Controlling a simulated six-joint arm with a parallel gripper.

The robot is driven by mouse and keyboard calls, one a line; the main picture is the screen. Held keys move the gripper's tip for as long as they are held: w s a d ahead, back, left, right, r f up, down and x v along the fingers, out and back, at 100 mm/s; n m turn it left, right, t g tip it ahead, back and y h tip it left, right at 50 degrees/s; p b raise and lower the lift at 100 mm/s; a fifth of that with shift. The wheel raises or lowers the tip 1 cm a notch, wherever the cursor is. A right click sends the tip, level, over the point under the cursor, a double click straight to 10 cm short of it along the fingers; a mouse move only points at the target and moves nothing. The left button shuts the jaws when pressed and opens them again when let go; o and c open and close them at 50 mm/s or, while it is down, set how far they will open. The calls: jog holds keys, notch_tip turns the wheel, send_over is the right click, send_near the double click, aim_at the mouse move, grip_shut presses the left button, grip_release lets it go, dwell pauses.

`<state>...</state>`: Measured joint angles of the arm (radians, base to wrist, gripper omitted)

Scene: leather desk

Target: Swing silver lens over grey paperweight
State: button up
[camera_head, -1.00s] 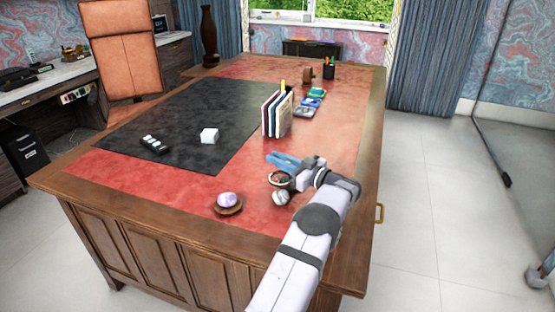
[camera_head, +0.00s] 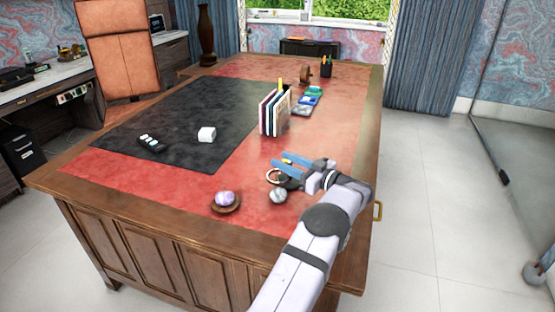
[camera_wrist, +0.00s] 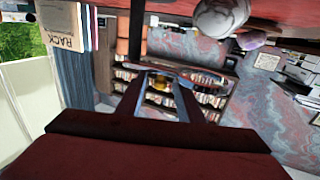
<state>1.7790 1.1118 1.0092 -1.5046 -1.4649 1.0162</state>
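The silver lens (camera_head: 276,176) shows as a thin ring with a dark part at its right, on the red leather near the desk's right front. The grey paperweight (camera_head: 279,195) is a round ball just in front of the lens; it also shows at the top of the wrist view (camera_wrist: 222,15). My gripper (camera_head: 285,162) has blue fingers and is just behind the lens in the head view. The fingers look parted, with a gap between them in the wrist view (camera_wrist: 160,88). I cannot tell whether a finger touches the lens.
A purple-and-white ball (camera_head: 225,198) sits on a round wooden dish (camera_head: 226,209) left of the paperweight. Upright books in a rack (camera_head: 274,112) stand behind my gripper.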

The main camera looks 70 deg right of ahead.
aim_at(287, 162)
jog(key=shift+v, duration=1.65)
jog(key=shift+w, duration=0.1)
